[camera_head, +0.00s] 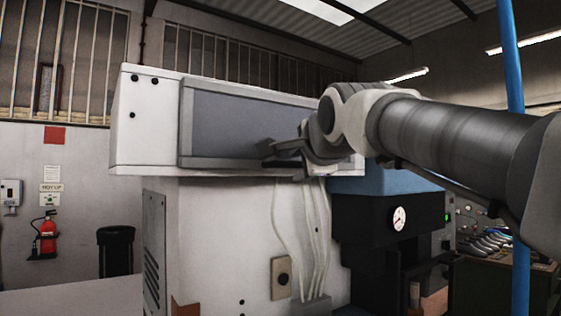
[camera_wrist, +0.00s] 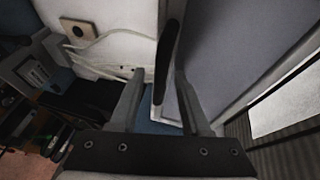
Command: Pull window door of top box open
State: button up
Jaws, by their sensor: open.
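The white top box (camera_head: 150,122) sits at the upper middle of the head view. Its grey window door (camera_head: 230,118) fills most of the front and looks closed. The door also shows as a blue-grey panel in the wrist view (camera_wrist: 225,50). A dark handle (camera_wrist: 167,62) stands out along the door's edge there. My gripper (camera_head: 280,152) is at the door's lower right part, and my arm hides the box's right end. In the wrist view my gripper (camera_wrist: 160,78) is open, with the handle appearing between its two fingers. Contact with the handle cannot be told.
The white machine body (camera_head: 225,235) stands under the box, with pale cables (camera_head: 315,235) running down it. A dark press with a gauge (camera_head: 398,218) stands to the right, near a blue pole (camera_head: 514,150). A black bin (camera_head: 116,250) and a fire extinguisher (camera_head: 47,236) are at left.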

jog(key=shift+w, duration=0.15)
jog(key=shift+c, duration=0.2)
grip_shut()
dwell(1.2)
